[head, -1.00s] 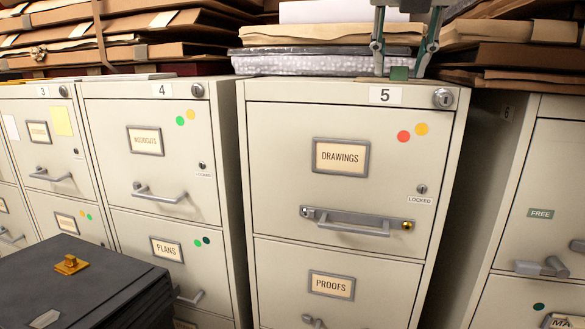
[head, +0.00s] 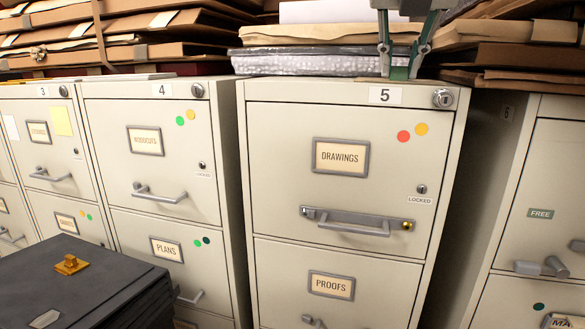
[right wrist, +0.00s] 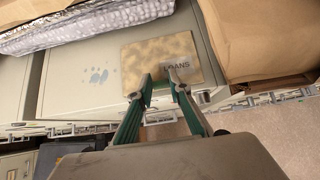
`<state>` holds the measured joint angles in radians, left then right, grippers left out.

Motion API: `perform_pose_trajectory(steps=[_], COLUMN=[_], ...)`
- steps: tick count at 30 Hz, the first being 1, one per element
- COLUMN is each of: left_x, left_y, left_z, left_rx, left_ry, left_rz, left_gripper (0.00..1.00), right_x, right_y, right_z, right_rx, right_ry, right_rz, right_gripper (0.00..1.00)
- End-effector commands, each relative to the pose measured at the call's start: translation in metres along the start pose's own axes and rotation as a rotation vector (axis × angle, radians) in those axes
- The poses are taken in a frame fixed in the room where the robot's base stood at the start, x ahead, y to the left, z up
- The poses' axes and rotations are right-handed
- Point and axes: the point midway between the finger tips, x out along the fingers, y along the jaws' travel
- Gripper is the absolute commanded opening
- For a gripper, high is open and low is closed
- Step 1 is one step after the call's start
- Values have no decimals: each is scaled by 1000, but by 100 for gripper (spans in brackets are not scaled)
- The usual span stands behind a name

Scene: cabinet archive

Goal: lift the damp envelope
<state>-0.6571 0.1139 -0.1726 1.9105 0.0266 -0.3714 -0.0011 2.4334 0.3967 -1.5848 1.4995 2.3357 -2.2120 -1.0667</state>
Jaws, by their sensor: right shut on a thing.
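My right gripper (right wrist: 165,78), with green and grey fingers, is shut on the envelope's near edge. In the head view my right gripper (head: 399,72) reaches down to the cabinet top above the number 5 label, and the envelope is hardly visible there. My left gripper is not in view.
A plastic-wrapped stack (head: 310,62) stands behind and left of the gripper, and brown folders (head: 510,55) pile up on the right. Bluish spots (right wrist: 97,76) mark the cabinet top. A dark box (head: 75,275) with a brass knob stands at the lower left.

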Motion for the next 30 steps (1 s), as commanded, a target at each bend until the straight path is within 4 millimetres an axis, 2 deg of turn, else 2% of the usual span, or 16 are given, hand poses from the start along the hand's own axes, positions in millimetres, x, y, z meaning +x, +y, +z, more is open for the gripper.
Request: perform_pose_trajectory(steps=[30], left_x=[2], left_y=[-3], left_z=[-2], left_rx=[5], left_ry=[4], left_rz=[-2], left_gripper=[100], right_x=[-27], right_y=[0], right_z=[27], right_rx=[1], right_ry=[-1], right_rz=[0], right_gripper=[0])
